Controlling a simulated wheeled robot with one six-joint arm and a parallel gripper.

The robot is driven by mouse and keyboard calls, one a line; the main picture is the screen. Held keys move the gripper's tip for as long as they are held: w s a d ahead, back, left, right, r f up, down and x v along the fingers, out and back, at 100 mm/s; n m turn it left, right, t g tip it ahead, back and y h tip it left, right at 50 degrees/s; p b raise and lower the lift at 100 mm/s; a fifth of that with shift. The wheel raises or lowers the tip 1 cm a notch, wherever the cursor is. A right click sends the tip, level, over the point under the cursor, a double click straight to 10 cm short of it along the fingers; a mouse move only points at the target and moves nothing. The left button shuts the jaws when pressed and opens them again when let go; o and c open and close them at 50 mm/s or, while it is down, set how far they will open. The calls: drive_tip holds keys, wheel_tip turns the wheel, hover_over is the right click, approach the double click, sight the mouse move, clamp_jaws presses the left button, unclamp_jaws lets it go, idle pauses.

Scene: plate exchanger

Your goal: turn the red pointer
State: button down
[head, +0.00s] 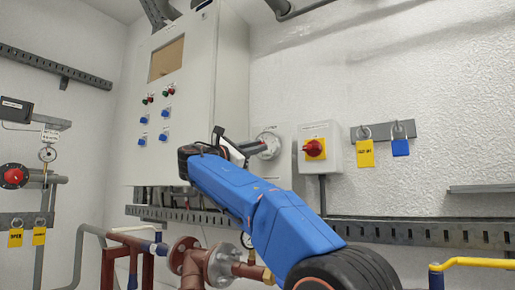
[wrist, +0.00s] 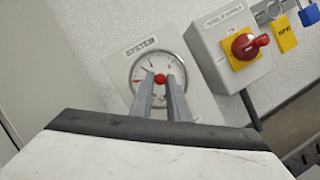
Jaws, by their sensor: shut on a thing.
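A round white gauge (wrist: 141,66) is on a wall plate marked SYSTEM in the wrist view. The red pointer's round knob (wrist: 159,78) is at the middle of its dial. My gripper (wrist: 160,84) is shut on this knob, one finger on each side. The fingers hide the lower middle of the dial. A short red mark shows at the dial's left side. In the head view, the gauge (head: 268,143) is on the back wall, with my gripper (head: 256,149) reaching it from the left; the knob cannot be made out there.
A grey switch box (head: 334,160) with a red rotary handle (head: 314,148) on yellow is close right of the gauge. A tall control cabinet (head: 195,90) stands left. Red pipes (head: 188,260) run below.

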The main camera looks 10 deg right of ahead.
drive_tip(key=shift+w+a+r+m+g+y, duration=0.1)
drive_tip(key=shift+m+g, duration=0.45)
drive_tip(key=shift+m, duration=0.75)
drive_tip(key=shift+f+m+g+y, duration=0.1)
drive_tip(key=shift+m+g, duration=0.4)
drive_tip(key=shift+m, duration=0.8)
drive_tip(key=shift+w+a+r+m+g+y, duration=0.1)
drive_tip(key=shift+m+g, duration=0.45)
drive_tip(key=shift+m, duration=0.75)
drive_tip(key=shift+s+d+m, duration=0.1)
drive_tip(key=shift+m, duration=0.4)
drive_tip(key=c, duration=1.7)
unclamp_jaws()
drive_tip(key=shift+r, duration=0.1)
drive_tip(key=shift+v, duration=3.8)
drive_tip(key=shift+r, duration=0.15)
